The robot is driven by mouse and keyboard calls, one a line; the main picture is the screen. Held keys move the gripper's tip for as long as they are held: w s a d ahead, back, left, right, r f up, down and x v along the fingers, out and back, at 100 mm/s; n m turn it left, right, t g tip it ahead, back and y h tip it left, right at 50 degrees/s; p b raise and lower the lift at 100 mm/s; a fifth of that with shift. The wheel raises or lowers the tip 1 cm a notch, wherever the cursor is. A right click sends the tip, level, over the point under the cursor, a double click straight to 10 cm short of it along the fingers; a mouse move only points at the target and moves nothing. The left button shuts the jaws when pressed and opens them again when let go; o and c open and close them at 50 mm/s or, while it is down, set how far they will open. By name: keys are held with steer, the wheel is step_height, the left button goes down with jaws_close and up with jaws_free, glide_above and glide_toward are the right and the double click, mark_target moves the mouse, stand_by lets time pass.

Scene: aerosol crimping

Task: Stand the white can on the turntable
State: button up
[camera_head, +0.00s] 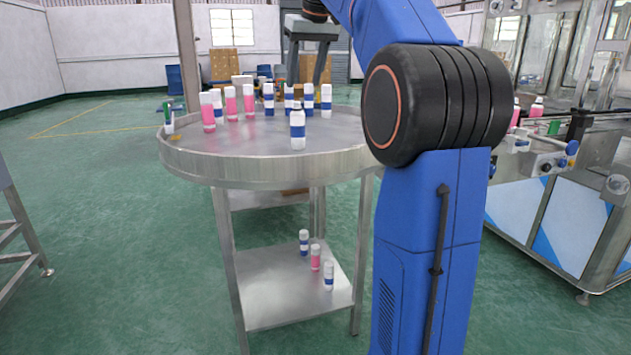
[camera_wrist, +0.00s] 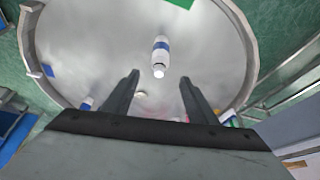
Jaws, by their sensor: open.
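The turntable (camera_head: 250,172) is a round grey metal top with a raised rim, on legs. A white can (camera_head: 298,130) with a blue band stands upright near its front edge, apart from the other cans. A white can with a blue band also shows in the wrist view (camera_wrist: 161,50), ahead of the fingertips. My gripper (camera_head: 305,80) is above the far part of the turntable, behind the front can. Which white can the task means is not clear.
Several pink cans (camera_head: 231,103) and blue-banded white cans (camera_head: 326,100) stand toward the back. A small green-and-white item (camera_head: 168,118) is at the left rim. Three cans stand on the lower shelf (camera_head: 265,305). A conveyor machine (camera_head: 560,175) is at right. The front-left top is clear.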

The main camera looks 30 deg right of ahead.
steer(key=s+a+f, duration=1.2)
steer(key=s+f, duration=0.3)
steer(key=s, duration=0.1)
steer(key=s+a+f, duration=0.3)
steer(key=s+f, duration=0.6)
steer(key=f, duration=0.4)
steer(key=s+a+f+n, duration=0.1)
steer(key=s+a+f, duration=0.2)
steer(key=s+f, duration=0.7)
step_height(320, 180, down, 3)
steer(key=shift+r, duration=0.1)
